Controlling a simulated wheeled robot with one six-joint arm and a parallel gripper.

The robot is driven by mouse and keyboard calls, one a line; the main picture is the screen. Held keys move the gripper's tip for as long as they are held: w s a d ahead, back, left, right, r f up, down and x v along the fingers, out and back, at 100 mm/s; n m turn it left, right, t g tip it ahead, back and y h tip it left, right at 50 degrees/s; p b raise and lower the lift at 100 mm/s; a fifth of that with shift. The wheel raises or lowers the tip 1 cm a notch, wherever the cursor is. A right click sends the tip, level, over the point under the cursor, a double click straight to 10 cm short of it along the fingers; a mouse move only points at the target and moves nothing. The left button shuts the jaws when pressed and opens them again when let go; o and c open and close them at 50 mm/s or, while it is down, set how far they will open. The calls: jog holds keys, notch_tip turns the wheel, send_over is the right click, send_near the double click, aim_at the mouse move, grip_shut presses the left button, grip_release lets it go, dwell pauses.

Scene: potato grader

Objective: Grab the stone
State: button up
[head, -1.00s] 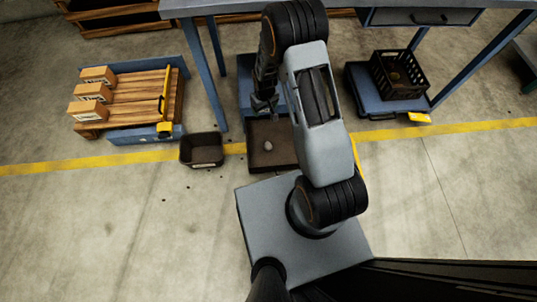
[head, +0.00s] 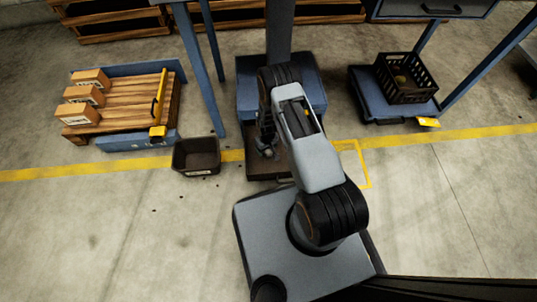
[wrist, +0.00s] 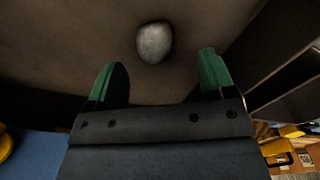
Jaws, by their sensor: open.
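The stone (wrist: 154,42) is a rounded grey lump lying on the brown floor of a shallow tray (head: 257,172). In the wrist view it sits at the top centre, beyond the fingertips and roughly in line with the gap between them. My gripper (wrist: 160,75) is open, with two green fingers apart and nothing between them. In the head view my gripper (head: 267,152) is over the tray, and my arm covers much of the tray. I cannot make out the stone clearly there.
A dark bin (head: 197,157) stands left of the tray. A blue block (head: 308,85) is behind it. A pallet with several boxes (head: 125,105) is at the left, and a black crate (head: 405,78) on a blue platform is at the right. Table legs (head: 200,75) rise nearby.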

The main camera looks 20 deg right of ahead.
aim_at(268, 151)
jog(key=shift+w+d+f+b, duration=0.1)
jog(key=shift+d+f+b, duration=0.1)
jog(key=shift+f+b, duration=0.95)
jog(key=shift+w+d+f+b, duration=0.15)
jog(key=shift+f+b, duration=0.35)
jog(key=shift+f, duration=1.15)
jog(key=shift+r, duration=0.1)
jog(key=c, duration=1)
